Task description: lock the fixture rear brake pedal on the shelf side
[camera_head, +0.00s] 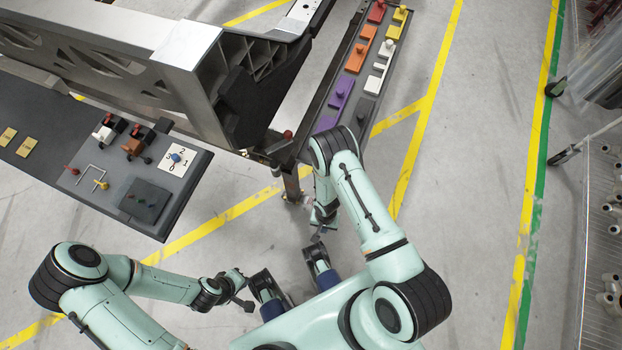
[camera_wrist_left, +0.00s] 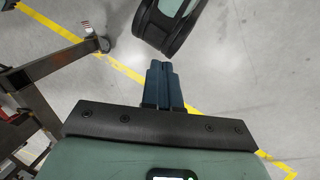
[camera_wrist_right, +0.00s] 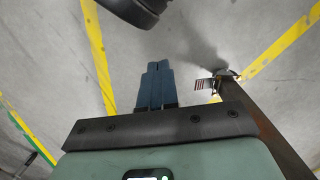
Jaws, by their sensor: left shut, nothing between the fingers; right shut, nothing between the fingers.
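The fixture (camera_head: 205,75) is a large grey beam frame on a dark stand, upper left in the head view. Its near leg (camera_head: 292,184) reaches a caster (camera_head: 297,201) on the floor. In the right wrist view a brown leg (camera_wrist_right: 262,130) and a caster (camera_wrist_right: 226,74) with a striped label (camera_wrist_right: 205,85) show at right. The brake pedal is too small to make out. My right gripper (camera_wrist_right: 155,68) is shut and empty, beside the near leg and apart from it. My left gripper (camera_wrist_left: 161,68) is shut and empty, low at the front. Brown legs and casters (camera_wrist_left: 103,43) show in the left wrist view.
A board of coloured blocks (camera_head: 358,75) extends along the fixture's right. A dark panel (camera_head: 140,200) with small knobs lies at left. A wire shelf (camera_head: 604,220) with metal parts stands far right. Grey floor with yellow lines is clear between shelf and fixture.

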